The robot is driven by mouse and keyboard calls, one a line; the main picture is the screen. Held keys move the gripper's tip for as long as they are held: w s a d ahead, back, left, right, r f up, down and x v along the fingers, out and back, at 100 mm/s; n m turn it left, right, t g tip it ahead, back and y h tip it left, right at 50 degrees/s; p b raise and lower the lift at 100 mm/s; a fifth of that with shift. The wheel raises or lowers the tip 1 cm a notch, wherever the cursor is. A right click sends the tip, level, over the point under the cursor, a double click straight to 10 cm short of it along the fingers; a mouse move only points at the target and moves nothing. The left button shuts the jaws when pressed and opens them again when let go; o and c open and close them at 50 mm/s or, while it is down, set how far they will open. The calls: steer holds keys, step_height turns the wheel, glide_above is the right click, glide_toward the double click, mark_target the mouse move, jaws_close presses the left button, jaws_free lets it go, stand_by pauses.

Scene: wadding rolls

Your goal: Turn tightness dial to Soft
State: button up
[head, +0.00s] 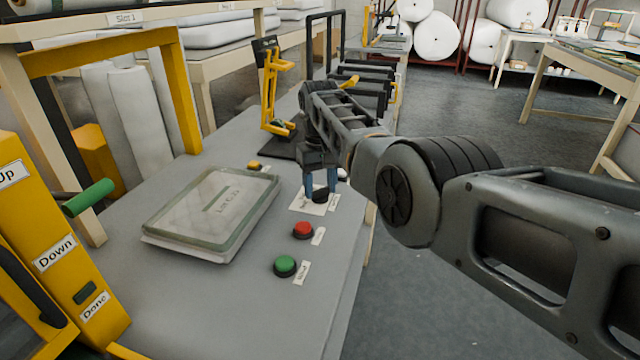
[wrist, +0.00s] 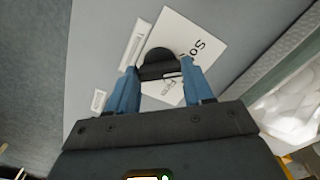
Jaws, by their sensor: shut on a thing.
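The tightness dial (wrist: 156,58) is a black round knob on a white label card (wrist: 205,50) in the wrist view. The card reads "So…", partly cut off, and a word like "Firm". A small white mark shows on the knob's near edge, by the "Firm" lettering. My gripper (wrist: 160,78) has its two blue fingers on either side of the knob and is shut on it. In the head view my gripper (head: 321,184) points down at the dial (head: 320,196), and the fingers hide part of the card.
A red button (head: 303,230) and a green button (head: 285,266) stand on the grey table nearer the camera. A clear-lidded tray (head: 212,212) lies to the left. A yellow stand (head: 272,90) is behind. A yellow panel marked Up, Down and Done (head: 50,250) stands front left.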

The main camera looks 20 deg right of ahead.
mark_target(320, 189)
steer(key=shift+n, duration=1.1)
steer(key=o, duration=1)
steer(key=shift+o, duration=0.2)
steer(key=shift+r+p, duration=0.3)
steer(key=shift+r, duration=3.6)
